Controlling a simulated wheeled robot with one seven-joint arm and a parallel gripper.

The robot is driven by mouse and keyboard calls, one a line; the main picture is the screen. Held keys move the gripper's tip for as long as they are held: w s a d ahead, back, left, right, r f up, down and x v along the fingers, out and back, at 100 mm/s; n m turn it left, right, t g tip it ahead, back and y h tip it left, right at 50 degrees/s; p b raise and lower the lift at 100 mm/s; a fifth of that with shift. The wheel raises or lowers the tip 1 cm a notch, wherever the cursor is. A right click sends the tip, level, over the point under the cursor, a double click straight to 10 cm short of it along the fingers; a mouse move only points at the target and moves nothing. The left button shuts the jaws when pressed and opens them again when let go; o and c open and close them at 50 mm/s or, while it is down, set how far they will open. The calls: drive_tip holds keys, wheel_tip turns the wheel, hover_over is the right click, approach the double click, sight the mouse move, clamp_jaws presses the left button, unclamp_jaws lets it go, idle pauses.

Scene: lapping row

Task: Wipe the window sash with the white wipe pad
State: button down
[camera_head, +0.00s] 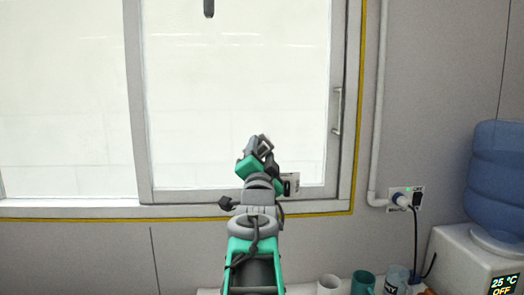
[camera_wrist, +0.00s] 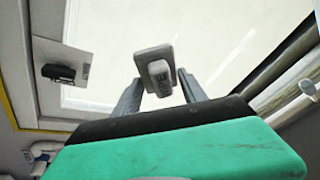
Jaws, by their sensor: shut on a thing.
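The window sash (camera_head: 235,90) is a large pale pane in a grey frame, upright ahead of me. In the wrist view its bright pane (camera_wrist: 215,45) fills the area behind the pad. My gripper (camera_head: 264,146) is in front of the sash's lower right part. It is shut on the white wipe pad (camera_wrist: 154,53), a pale block with a lettered grip between the two grey fingers. In the head view the pad is mostly hidden by my gripper. I cannot tell whether the pad touches the pane.
A grey pull handle (camera_head: 336,110) is on the sash's right stile. A pipe (camera_head: 378,110) runs down to a wall socket (camera_head: 405,198). Cups (camera_head: 364,282) and a water dispenser (camera_head: 470,262) with a blue bottle (camera_head: 497,180) stand at lower right. The space left of my arm is clear.

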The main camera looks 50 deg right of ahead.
drive_tip(key=shift+w+d+r+p, duration=0.25)
drive_tip(key=shift+w+d+p, duration=0.05)
drive_tip(key=shift+d+p, duration=0.2)
drive_tip(key=w+d+p, duration=0.2)
drive_tip(key=d+p, duration=0.1)
drive_tip(key=shift+w, duration=0.35)
drive_tip(key=shift+w+d+f, duration=0.2)
drive_tip(key=shift+w+d, duration=0.05)
drive_tip(key=shift+w, duration=0.05)
drive_tip(key=shift+w+d, duration=0.6)
drive_tip(key=shift+d, duration=0.05)
drive_tip(key=s+d+b, duration=0.1)
drive_tip(key=s+d, duration=0.1)
drive_tip(key=shift+s+f+b, duration=0.15)
drive_tip(key=shift+s+b, duration=0.2)
drive_tip(key=shift+s+d, duration=0.25)
drive_tip(key=shift+b, duration=0.4)
